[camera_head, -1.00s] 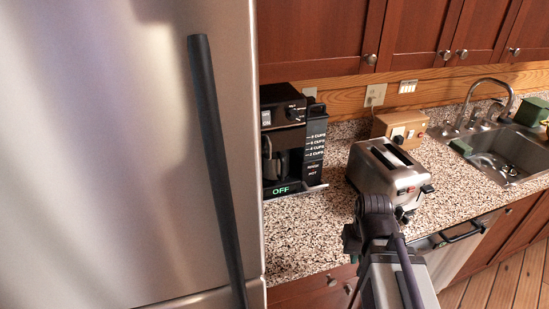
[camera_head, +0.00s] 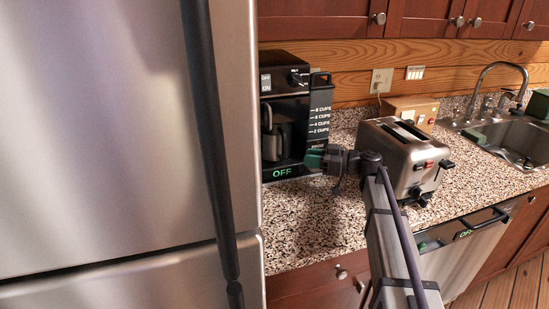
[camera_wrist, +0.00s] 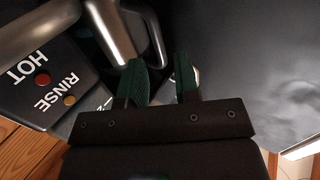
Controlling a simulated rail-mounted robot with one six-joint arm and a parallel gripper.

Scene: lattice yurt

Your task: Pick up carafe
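The carafe (camera_head: 272,143) stands inside the black coffee maker (camera_head: 318,112), partly in shadow beside the refrigerator. In the wrist view the carafe (camera_wrist: 108,28) is a silvery metal body with a thin curved handle on its right. My gripper (camera_head: 315,158) has green fingers and is at the coffee maker's front right, pointing left towards the carafe. In the wrist view my gripper (camera_wrist: 160,66) is open, its two fingers apart. The handle's lower end appears at the gap between the fingertips; I cannot tell whether it touches them. Nothing is gripped.
The steel refrigerator (camera_head: 110,130) stands close on the left of the coffee maker. A steel toaster (camera_head: 400,160) sits just right of my arm. The speckled counter (camera_head: 310,225) is bare in front. A sink (camera_head: 510,142) lies at the far right, with cabinets above.

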